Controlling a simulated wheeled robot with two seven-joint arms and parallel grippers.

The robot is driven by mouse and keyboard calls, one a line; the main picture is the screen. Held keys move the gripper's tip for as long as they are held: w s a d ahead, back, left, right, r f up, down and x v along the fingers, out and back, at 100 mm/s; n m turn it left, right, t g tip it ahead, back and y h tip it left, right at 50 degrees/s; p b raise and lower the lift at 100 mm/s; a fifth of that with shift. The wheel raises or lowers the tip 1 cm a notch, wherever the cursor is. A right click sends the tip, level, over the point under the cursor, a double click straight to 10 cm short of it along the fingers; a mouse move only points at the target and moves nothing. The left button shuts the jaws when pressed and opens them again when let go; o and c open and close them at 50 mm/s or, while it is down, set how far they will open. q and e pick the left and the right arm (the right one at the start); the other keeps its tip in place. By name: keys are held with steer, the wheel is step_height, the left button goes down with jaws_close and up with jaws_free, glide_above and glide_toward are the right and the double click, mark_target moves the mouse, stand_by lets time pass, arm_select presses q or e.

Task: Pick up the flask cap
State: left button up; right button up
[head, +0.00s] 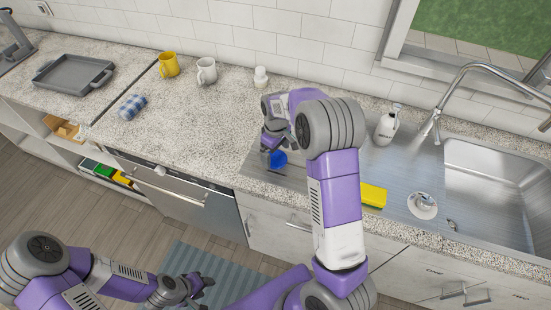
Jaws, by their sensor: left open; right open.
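A small blue object (278,158), which may be the flask cap, is at the metal drainboard near the counter's front. My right gripper (270,150) is open right beside and over it, and partly hides it. I cannot tell whether the fingers are around it or touching it. My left gripper (201,284) is open and empty, low in front of the cabinets, away from the counter top.
A white bottle (385,126) and a yellow sponge (373,195) are right of my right arm, by the sink (490,185). Two mugs, yellow (168,64) and white (206,71), a small white item (260,77), a checked cloth (132,107) and a grey tray (73,73) stand left.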

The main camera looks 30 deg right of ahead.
steer(key=shift+s+f, duration=0.1)
steer(key=shift+f, duration=0.5)
steer(key=c, duration=0.9)
